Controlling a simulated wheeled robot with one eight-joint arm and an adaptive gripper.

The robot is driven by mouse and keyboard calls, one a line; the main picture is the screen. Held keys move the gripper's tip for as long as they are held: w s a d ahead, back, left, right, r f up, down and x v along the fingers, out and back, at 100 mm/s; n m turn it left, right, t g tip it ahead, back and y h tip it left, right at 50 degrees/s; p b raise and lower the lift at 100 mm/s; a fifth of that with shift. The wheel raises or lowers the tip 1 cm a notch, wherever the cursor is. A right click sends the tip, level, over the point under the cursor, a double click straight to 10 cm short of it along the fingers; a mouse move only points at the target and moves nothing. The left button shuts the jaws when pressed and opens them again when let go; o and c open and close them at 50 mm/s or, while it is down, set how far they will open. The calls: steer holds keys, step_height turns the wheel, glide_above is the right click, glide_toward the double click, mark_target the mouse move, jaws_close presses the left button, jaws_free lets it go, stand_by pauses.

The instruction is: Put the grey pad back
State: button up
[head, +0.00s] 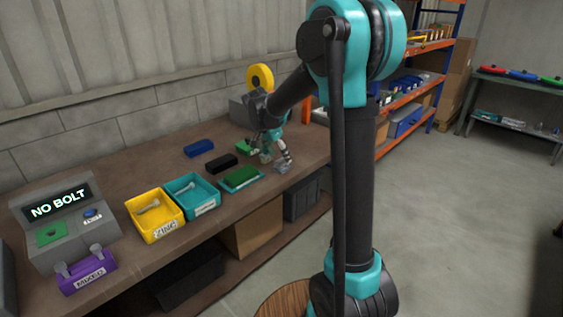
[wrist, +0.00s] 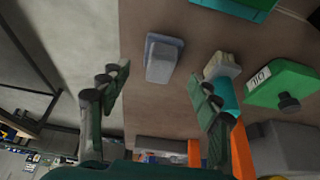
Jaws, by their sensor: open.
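The grey pad (wrist: 162,58) is a small blue-grey block with a stepped top, lying on the brown bench near its edge. In the head view the grey pad (head: 284,168) is at the bench's front edge, partly behind my gripper. My gripper (head: 275,150) is open and empty. In the wrist view its fingers (wrist: 160,80) stand apart on either side, just short of the pad, with the pad beyond the gap between them. No contact with the pad shows.
A teal tray with a green inside (head: 240,181), a black block (head: 221,163) and a blue block (head: 198,148) lie left of the pad. A green labelled box (wrist: 285,84) and a pale-topped brush-like item (wrist: 222,66) are close by the right finger. Yellow (head: 157,230) and teal bolt trays stand farther left.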

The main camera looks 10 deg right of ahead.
steer(key=v, duration=0.7)
steer(key=s+d+f+n+y, duration=0.1)
steer(key=s+d+f+n, duration=0.1)
steer(key=s+f, duration=0.3)
steer(key=s+d+f+n+t+y, duration=0.1)
steer(key=s+d+f+n, duration=0.2)
steer(key=s, duration=1)
steer(key=s+d+f+n+y, duration=0.1)
steer(key=s+d+f+n, duration=0.1)
steer(key=s+f+n, duration=0.3)
steer(key=s+f, duration=0.3)
steer(key=s, duration=0.1)
steer(key=shift+s+d+n+y, duration=0.3)
steer(key=shift+s+n+y, duration=0.1)
steer(key=shift+d, duration=0.1)
